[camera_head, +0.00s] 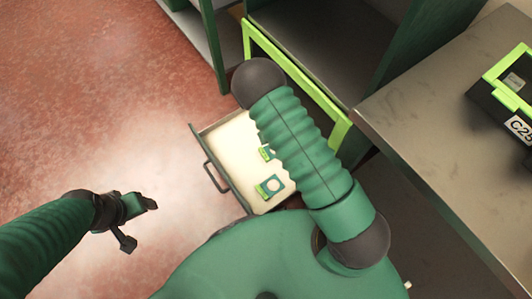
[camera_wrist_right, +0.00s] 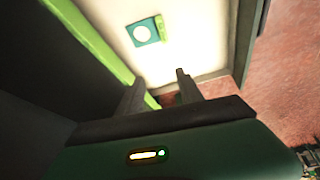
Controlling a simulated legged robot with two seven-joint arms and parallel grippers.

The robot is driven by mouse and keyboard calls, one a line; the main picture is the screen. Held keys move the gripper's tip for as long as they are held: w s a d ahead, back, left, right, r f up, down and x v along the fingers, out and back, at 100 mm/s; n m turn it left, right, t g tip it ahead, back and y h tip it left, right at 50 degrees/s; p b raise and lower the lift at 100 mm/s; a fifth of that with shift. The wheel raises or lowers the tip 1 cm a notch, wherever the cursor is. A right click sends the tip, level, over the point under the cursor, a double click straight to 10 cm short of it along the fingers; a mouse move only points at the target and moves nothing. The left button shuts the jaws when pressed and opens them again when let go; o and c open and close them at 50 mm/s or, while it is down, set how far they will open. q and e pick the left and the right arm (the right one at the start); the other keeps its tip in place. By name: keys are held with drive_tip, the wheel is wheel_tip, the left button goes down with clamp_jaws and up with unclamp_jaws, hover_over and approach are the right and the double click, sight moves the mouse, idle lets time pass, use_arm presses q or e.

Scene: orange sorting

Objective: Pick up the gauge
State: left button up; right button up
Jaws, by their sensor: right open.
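Two small teal gauges with pale round faces and lime-green edges lie in an open drawer (camera_head: 212,137). One gauge (camera_head: 270,187) shows fully near the drawer's front. The other gauge (camera_head: 266,153) is partly covered by my right arm in the head view. In the right wrist view one gauge (camera_wrist_right: 146,33) lies on the pale drawer floor, beyond my right gripper's fingertips. My right gripper (camera_wrist_right: 157,84) is open and empty, apart from that gauge; the head view hides it behind the arm. My left gripper (camera_head: 139,222) is open and empty over the floor, left of the drawer.
The drawer has a handle (camera_head: 215,177) on its left side. A green cabinet with a lime frame (camera_head: 290,62) stands above it. A grey table (camera_head: 432,110) at right bears a black and lime case (camera_head: 506,100) labelled C25. The reddish floor at left is clear.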

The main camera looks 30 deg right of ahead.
drive_tip(key=shift+n+y, duration=0.4)
drive_tip(key=shift+y, duration=0.1)
drive_tip(key=f+b, duration=0.2)
drive_tip(key=f, duration=0.3)
drive_tip(key=w+f+b, duration=0.1)
drive_tip(key=f+b, duration=0.1)
drive_tip(key=f, duration=0.4)
drive_tip(key=w+f+b, duration=0.1)
drive_tip(key=f+b, duration=0.1)
drive_tip(key=f, duration=0.4)
drive_tip(key=shift+w+a+f, duration=0.1)
drive_tip(key=shift+w, duration=0.05)
drive_tip(key=shift+w+f+b, duration=0.15)
drive_tip(key=shift+f+b, duration=0.1)
drive_tip(key=shift+b, duration=0.1)
drive_tip(key=f+b, duration=0.2)
drive_tip(key=f, duration=0.1)
drive_tip(key=f+b, duration=0.1)
drive_tip(key=b, duration=0.1)
drive_tip(key=shift+w+a+f, duration=0.15)
drive_tip(key=shift+w+f, duration=0.05)
drive_tip(key=shift+w, duration=0.15)
drive_tip(key=shift+w+f, duration=0.2)
drive_tip(key=shift+f, duration=0.1)
drive_tip(key=shift+w+r, duration=0.1)
drive_tip(key=shift+r, duration=0.05)
drive_tip(key=shift+c, duration=0.2)
clamp_jaws()
